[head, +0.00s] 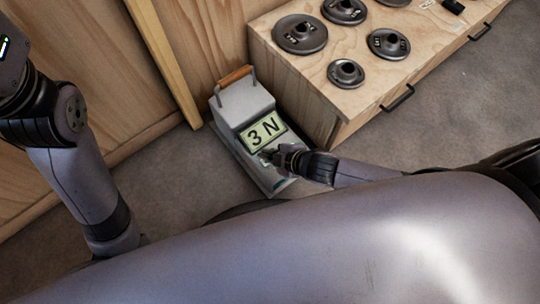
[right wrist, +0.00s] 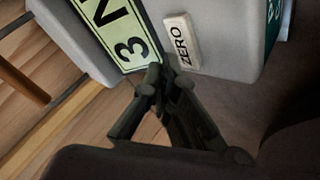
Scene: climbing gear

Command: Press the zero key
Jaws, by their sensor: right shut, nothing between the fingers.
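A grey force gauge (head: 243,101) with a wooden-grip handle stands on the floor beside a wooden box. Its greenish display (head: 263,133) reads "3 N" and also shows in the right wrist view (right wrist: 124,40). The white zero key (right wrist: 181,43), marked "ZERO", sits on the grey face beside the display. In the head view my right gripper covers that area. My right gripper (head: 266,154) is shut and empty, its tips (right wrist: 156,72) close to the key's lower end, by the display's corner. I cannot tell if they touch it. My left gripper is out of view.
A wooden box (head: 335,104) with dark handles stands right of the gauge, with several dark round weights (head: 300,34) on top. A wooden panel (head: 92,63) and upright post (head: 165,60) stand behind and left. Grey floor (head: 440,110) is clear at right.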

